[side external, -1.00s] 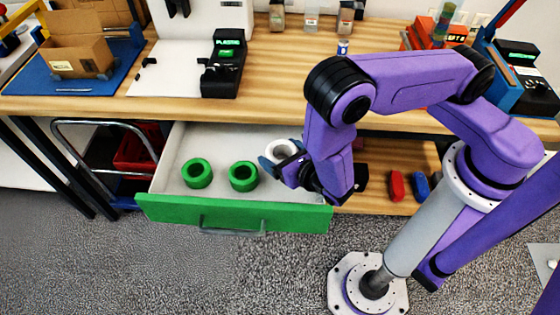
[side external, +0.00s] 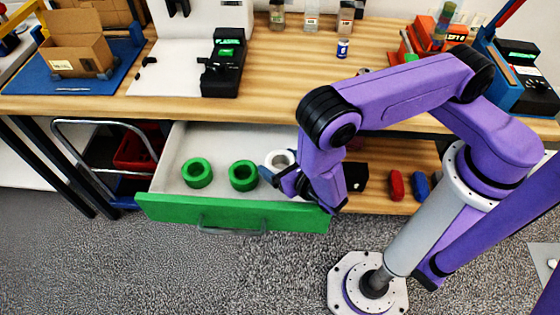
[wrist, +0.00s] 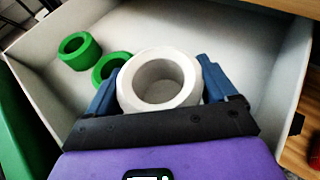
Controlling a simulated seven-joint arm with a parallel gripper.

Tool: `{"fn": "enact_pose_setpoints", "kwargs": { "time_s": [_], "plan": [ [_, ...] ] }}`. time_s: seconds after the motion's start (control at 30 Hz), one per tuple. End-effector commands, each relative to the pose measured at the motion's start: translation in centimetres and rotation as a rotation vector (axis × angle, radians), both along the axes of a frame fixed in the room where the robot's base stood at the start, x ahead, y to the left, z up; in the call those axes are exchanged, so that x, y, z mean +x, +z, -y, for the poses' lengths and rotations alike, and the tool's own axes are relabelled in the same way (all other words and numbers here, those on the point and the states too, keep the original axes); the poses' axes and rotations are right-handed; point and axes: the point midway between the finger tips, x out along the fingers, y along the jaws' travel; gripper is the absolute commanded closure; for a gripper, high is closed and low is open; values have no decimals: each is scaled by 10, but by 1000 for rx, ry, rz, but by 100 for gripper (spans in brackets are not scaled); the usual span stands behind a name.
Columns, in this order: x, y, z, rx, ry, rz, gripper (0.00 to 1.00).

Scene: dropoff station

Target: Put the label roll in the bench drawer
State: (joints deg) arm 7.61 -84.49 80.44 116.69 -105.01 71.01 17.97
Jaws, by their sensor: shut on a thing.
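The label roll (side external: 279,159) is a white ring with a wide hole. In the wrist view the roll (wrist: 187,94) sits between the two blue fingers of my gripper (wrist: 158,85), which is shut on it. The bench drawer (side external: 170,178) is pulled out, with a white inside and a green front. My gripper (side external: 277,174) and the roll are over the right part of the drawer. I cannot tell whether the roll touches the drawer floor. My arm hides the drawer's right end in the side view.
Two green rolls (side external: 197,173) (side external: 243,175) lie in the drawer, left of the white roll. One green roll is close to my left finger in the wrist view (wrist: 109,68). A shelf at right holds a red item (side external: 397,184) and a black box (side external: 354,176). The bench top (side external: 280,80) is above.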

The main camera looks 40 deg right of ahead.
Motion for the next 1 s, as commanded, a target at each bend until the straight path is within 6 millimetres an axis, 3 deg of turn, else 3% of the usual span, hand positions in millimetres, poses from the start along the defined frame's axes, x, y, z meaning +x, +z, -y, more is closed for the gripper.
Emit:
{"fn": "enact_pose_setpoints", "kwargs": {
  "time_s": [0.2,0.23,0.27,0.57,0.7,0.87,1.0],
  "plan": [
    [0,-3,0,0,1,1,48],
    [0,-3,0,0,1,0,5],
    [0,-3,0,0,1,0,0],
    [0,-1,0,0,1,0,0],
    [0,11,-1,2,1,0,0],
    [-31,22,-4,-2,10,0,0],
    [-28,45,-3,3,1,0,0]
  ]
}}
